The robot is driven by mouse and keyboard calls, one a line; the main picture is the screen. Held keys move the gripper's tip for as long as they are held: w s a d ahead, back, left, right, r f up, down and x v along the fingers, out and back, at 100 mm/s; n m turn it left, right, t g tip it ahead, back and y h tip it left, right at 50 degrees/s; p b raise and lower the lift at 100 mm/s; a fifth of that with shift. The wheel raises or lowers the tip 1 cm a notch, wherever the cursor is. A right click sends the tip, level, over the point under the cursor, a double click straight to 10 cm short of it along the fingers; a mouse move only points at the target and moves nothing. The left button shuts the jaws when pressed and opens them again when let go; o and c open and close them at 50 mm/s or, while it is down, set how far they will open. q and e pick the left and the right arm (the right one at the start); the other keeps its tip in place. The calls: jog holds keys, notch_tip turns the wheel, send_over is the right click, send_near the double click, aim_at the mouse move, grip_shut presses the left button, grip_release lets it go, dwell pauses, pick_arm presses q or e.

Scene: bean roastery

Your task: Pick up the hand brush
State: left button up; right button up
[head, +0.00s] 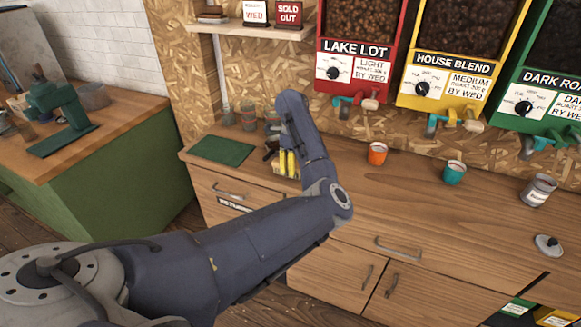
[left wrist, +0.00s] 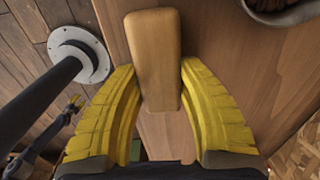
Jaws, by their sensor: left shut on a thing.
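The hand brush (left wrist: 155,55) shows in the left wrist view as a pale wooden block with rounded edges, upright in the picture. My left gripper (left wrist: 160,95) has its yellow fingers shut on the brush, one on each side of its lower part. In the head view my left gripper (head: 287,163) is low over the counter near its back left part, partly covered by my own arm. Bristles do not show.
The wooden counter (head: 400,205) carries a green mat (head: 222,150) left of the gripper. An orange cup (head: 377,153), a teal cup (head: 454,172) and a grey canister (head: 538,190) stand to the right, below the bean dispensers. The counter between gripper and orange cup is clear.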

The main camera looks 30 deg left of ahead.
pick_arm(q)
notch_tip(320, 180, up, 20)
jog(key=shift+r, duration=0.25)
dwell(0.4)
jog(key=o, duration=0.7)
jog(key=c, duration=0.5)
